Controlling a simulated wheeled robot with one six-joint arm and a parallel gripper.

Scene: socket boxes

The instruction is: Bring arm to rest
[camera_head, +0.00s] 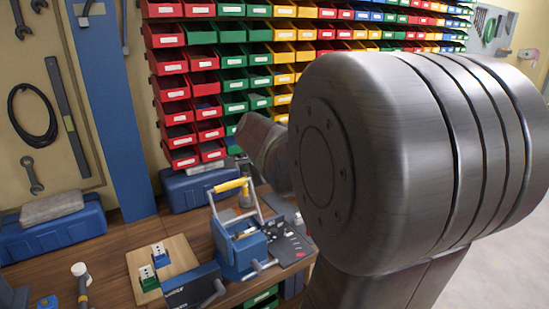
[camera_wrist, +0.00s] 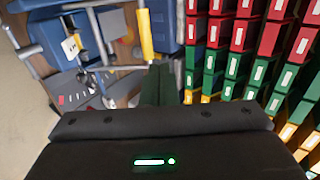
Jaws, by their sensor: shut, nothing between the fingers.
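My gripper (camera_wrist: 158,82) shows in the wrist view as two dark fingers close together, extending up from the black housing. It is shut and empty. It is raised in front of the bin wall and the bench, touching nothing that I can make out. In the head view my large grey arm joint fills the right half and hides the gripper.
A wooden bench (camera_head: 118,245) holds a blue device (camera_head: 240,258) with a yellow-handled lever (camera_head: 231,185). Two small socket boxes sit on a light wooden board (camera_head: 178,247). Blue cases (camera_head: 52,238) stand behind. Rows of coloured bins (camera_head: 203,62) cover the wall.

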